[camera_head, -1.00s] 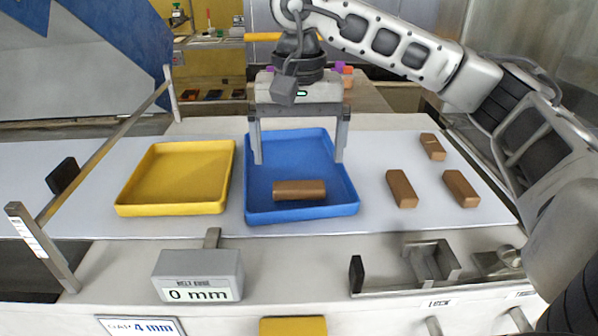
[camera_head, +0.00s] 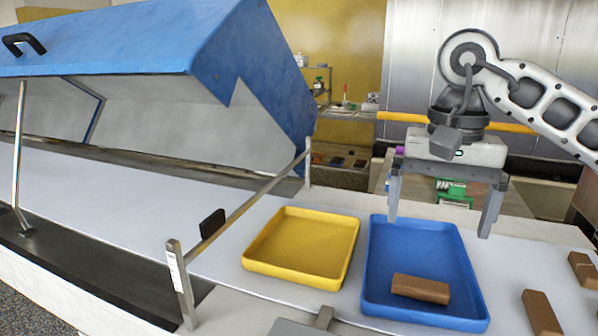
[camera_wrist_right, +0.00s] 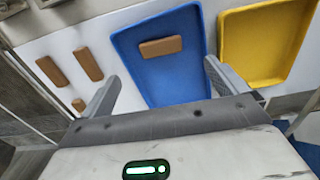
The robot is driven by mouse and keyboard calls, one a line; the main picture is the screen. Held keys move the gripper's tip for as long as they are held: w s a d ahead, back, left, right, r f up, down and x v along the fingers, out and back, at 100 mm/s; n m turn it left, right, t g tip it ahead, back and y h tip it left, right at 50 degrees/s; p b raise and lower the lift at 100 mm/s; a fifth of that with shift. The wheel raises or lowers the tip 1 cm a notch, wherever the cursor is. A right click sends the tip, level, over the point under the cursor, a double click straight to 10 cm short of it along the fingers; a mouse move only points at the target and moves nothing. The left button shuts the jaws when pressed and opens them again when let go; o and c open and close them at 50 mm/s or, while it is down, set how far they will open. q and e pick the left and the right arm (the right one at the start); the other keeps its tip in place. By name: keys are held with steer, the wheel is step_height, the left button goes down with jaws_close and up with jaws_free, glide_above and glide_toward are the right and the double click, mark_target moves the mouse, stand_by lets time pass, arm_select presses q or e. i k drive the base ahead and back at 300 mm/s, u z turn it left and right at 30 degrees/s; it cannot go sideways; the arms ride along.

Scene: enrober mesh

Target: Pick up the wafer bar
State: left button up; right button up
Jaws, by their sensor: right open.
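A brown bar (camera_head: 420,289) lies in the front part of the blue tray (camera_head: 463,319); the right wrist view shows it there too (camera_wrist_right: 161,47). More brown bars lie on the white surface right of the tray, one plain (camera_head: 541,313) and one with a line across it (camera_head: 583,270), cut by the picture edge. I cannot tell which bar is the wafer bar. My right gripper (camera_head: 438,226) is open and empty, fingers pointing down, above the back part of the blue tray and apart from the bar. My left gripper is out of view.
An empty yellow tray (camera_head: 300,275) stands left of the blue tray. A metal rail (camera_head: 255,199) on posts and a large blue hood (camera_head: 110,40) are further left. The white belt (camera_head: 100,195) runs under the hood, with clear room there.

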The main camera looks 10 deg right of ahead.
mark_target(543, 319)
steer(key=k, duration=1)
